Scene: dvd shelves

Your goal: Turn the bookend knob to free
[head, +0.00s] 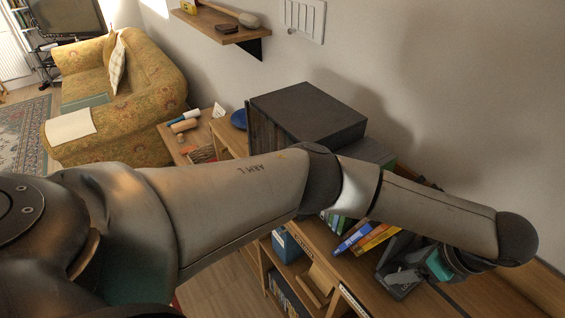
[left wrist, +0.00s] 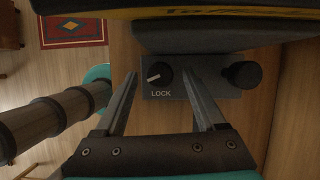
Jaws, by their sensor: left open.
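The bookend (left wrist: 215,90) is a dark grey block in the left wrist view. It has a small round black knob (left wrist: 158,74) with a white pointer line slanting down to the left. The word LOCK is printed just below it. A larger black knob (left wrist: 243,74) stands to its right. My left gripper (left wrist: 160,76) is open, with one finger on each side of the small knob; I cannot tell if either touches it. In the head view my left gripper (head: 420,272) is partly hidden by its wrist, beside the dark bookend (head: 392,252) on the shelf.
Coloured cases (head: 367,239) lean beside the bookend. A yellow-edged case (left wrist: 225,13) crosses the top of the wrist view. A large black box (head: 308,118) stands on the wooden shelf unit. The wall is close behind. A patterned sofa (head: 140,90) is at the far left.

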